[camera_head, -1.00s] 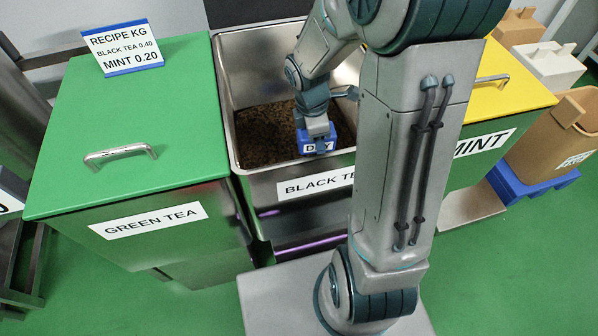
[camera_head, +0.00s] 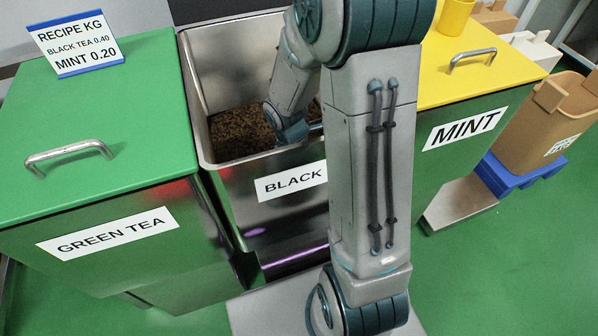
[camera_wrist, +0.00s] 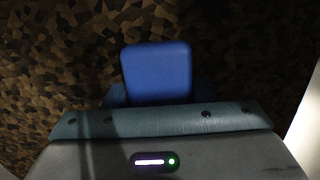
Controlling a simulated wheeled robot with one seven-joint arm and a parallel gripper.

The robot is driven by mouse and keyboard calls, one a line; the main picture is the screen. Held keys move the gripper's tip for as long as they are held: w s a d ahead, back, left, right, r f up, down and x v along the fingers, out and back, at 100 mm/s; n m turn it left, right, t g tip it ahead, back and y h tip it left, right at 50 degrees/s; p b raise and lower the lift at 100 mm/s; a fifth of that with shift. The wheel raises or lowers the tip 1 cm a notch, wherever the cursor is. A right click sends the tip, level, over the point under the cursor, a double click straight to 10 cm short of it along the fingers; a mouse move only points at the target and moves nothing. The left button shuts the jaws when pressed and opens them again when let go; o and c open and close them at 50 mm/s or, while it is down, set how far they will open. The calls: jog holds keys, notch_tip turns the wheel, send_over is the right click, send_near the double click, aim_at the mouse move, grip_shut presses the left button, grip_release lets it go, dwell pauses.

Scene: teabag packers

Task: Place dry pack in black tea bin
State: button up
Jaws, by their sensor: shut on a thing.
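The black tea bin (camera_head: 213,155) is an open steel bin with a white label reading "BLACK", the rest of it hidden behind my arm. Brown tea leaves (camera_head: 238,130) lie inside it. My arm reaches down into the bin, and its wrist is low near the front wall. The dry pack (camera_wrist: 156,72) is a blue block in the wrist view, with tea leaves behind it. My gripper (camera_wrist: 156,98) is shut on the pack, its fingers partly showing at the pack's lower sides. The gripper and the pack are hidden behind the bin's front wall in the head view.
A closed green tea bin (camera_head: 110,130) stands at left, with a recipe sign (camera_head: 76,45) on its lid. A yellow-lidded mint bin (camera_head: 480,75) stands at right, with a yellow cup (camera_head: 452,18) on it. A brown box (camera_head: 545,125) sits on a blue stand (camera_head: 517,180) further right.

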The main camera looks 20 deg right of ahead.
jog(key=shift+f, duration=0.3)
jog(key=shift+f, duration=0.15)
jog(key=o, duration=1)
jog(key=r+p, duration=0.2)
jog(key=r, duration=0.2)
jog(key=a+r+p, duration=0.1)
jog(key=r, duration=0.3)
jog(key=a+r+p, duration=0.1)
jog(key=r+p, duration=0.1)
jog(key=r, duration=0.2)
jog(key=shift+r+p, duration=0.2)
jog(key=shift+p, duration=0.1)
jog(key=shift+d, duration=0.1)
